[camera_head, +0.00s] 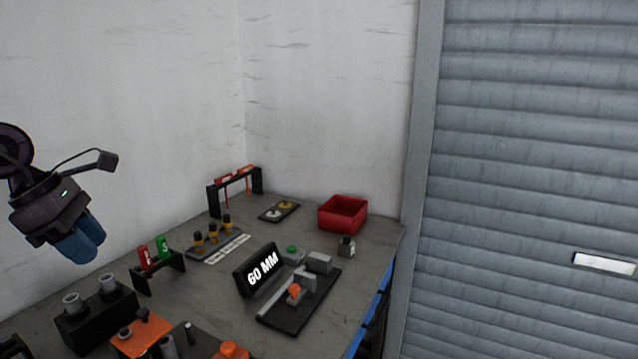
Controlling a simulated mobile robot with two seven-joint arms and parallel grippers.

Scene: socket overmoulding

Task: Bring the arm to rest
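My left gripper (80,246) shows at the left edge of the head view, raised in the air above the left part of the workbench (215,295). Its dark housing has blue fingers that point down. The fingers look close together, but I cannot make out a gap between them or anything held. It is apart from everything on the bench. My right gripper is not in view.
On the bench stand a red bin (343,214), a black "60 MM" sign (259,270), a black fixture plate (300,311), a rack with red and green cylinders (158,268), and a black tool stand (236,188). Walls and a grey shutter (530,150) lie behind.

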